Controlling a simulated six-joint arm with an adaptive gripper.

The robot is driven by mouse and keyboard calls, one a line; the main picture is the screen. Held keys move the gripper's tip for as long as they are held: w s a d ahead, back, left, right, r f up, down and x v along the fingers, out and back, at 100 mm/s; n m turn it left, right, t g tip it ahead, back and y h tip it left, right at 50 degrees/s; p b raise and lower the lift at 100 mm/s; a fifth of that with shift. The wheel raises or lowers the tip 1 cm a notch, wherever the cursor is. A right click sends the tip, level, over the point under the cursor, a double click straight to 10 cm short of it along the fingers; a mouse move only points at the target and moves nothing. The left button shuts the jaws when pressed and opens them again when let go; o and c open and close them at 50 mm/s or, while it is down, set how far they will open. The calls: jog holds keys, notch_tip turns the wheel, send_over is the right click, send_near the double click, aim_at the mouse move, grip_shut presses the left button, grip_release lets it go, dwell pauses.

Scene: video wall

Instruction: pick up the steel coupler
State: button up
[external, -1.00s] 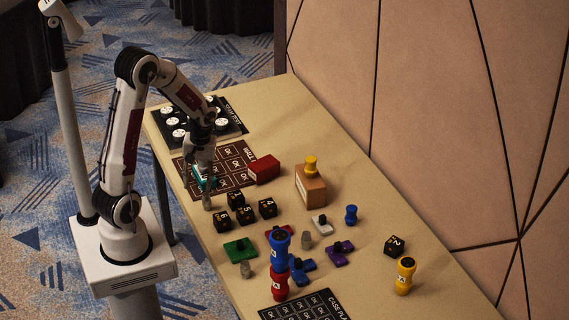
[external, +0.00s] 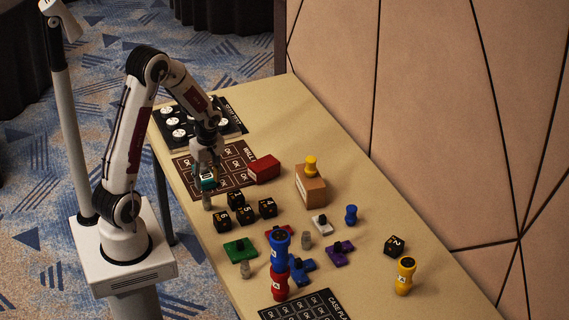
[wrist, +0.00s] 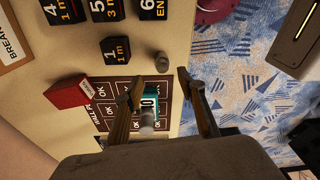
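Small grey cylinders that look like steel couplers stand on the table. One (external: 207,201) is at the near edge, just below my gripper in the external view; it also shows in the wrist view (wrist: 162,62), ahead of the fingertips. Others stand beside the green plate (external: 245,269) and among the coloured pieces (external: 306,240). My gripper (external: 206,184) is low over the near edge, and its fingers (wrist: 158,82) are spread with a gap.
Black number blocks (external: 245,214) stand to the right of my gripper. A red box (external: 264,168) and a wooden block (external: 310,187) with a yellow piece are farther back. A blue-and-red stack (external: 280,263) stands toward the front. The table edge is close to my gripper.

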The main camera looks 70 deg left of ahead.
aim_at(206, 194)
jog(key=shift+s+a+f, duration=0.1)
jog(key=shift+a+f, duration=0.05)
jog(key=shift+f, duration=1.15)
jog(key=shift+f, duration=0.1)
jog(key=shift+s+a+f, duration=0.15)
jog(key=shift+a+f, duration=0.05)
jog(key=shift+f, duration=1.05)
jog(key=shift+s+a+f, duration=0.1)
jog(key=shift+a+f, duration=0.05)
jog(key=shift+f, duration=1.1)
grip_shut()
